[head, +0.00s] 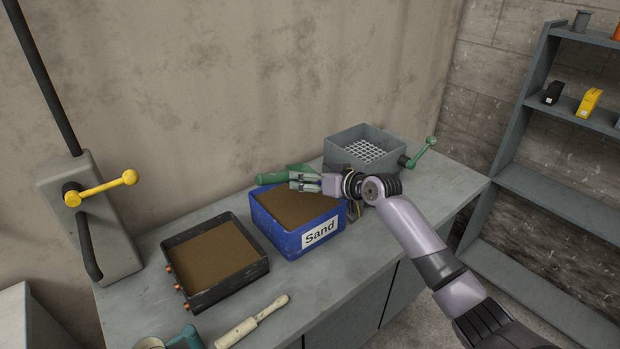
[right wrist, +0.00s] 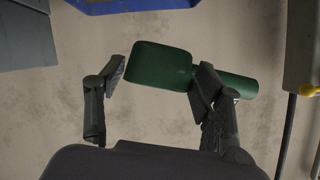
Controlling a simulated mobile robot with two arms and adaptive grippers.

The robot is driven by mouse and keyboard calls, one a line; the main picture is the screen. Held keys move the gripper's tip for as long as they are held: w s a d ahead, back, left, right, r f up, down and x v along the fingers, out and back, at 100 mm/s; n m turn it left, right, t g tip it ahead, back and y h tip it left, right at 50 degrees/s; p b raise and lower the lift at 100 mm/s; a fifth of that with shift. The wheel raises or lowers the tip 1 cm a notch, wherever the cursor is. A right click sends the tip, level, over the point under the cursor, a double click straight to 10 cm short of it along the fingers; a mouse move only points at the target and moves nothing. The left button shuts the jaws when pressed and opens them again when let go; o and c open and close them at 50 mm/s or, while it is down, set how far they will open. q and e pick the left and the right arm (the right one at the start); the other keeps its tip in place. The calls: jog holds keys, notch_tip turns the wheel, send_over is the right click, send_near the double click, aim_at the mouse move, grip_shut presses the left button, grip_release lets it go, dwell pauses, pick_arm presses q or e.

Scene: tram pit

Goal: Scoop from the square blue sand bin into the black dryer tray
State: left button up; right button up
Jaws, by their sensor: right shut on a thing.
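The square blue sand bin (head: 287,240) stands on the bench with a white "Sand" label and brown sand inside. The black dryer tray (head: 232,285) sits left of it and also holds a layer of brown sand. My right gripper (head: 303,181) is shut on a green scoop (head: 272,179) above the back of the bin. The scoop (right wrist: 160,66) also shows between the fingers of the right gripper (right wrist: 160,82) in the right wrist view. Whether the scoop holds sand cannot be told. My left gripper is not in view.
A cream-handled tool (head: 250,322) and a teal-handled item (head: 185,340) lie at the front.

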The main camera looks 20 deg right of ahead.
notch_tip(320, 180, down, 6)
jog(key=b, duration=0.4)
jog(key=shift+r, duration=0.15)
pick_arm(q)
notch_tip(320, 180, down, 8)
jog(key=b, duration=0.3)
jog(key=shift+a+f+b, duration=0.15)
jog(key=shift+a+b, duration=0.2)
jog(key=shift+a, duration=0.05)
pick_arm(e)
jog(key=shift+f, duration=2.35)
notch_tip(320, 180, up, 3)
jog(key=p, duration=0.3)
jog(key=shift+a+r, duration=0.1)
jog(key=shift+r, duration=0.1)
notch_tip(320, 180, up, 10)
jog(key=n+h+p, duration=0.1)
jog(key=n+p, duration=0.1)
jog(key=p, duration=0.7)
jog(key=shift+f+p, duration=0.15)
jog(key=shift+p, duration=0.25)
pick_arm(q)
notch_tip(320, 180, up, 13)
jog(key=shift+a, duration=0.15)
pick_arm(e)
jog(key=shift+h, duration=0.3)
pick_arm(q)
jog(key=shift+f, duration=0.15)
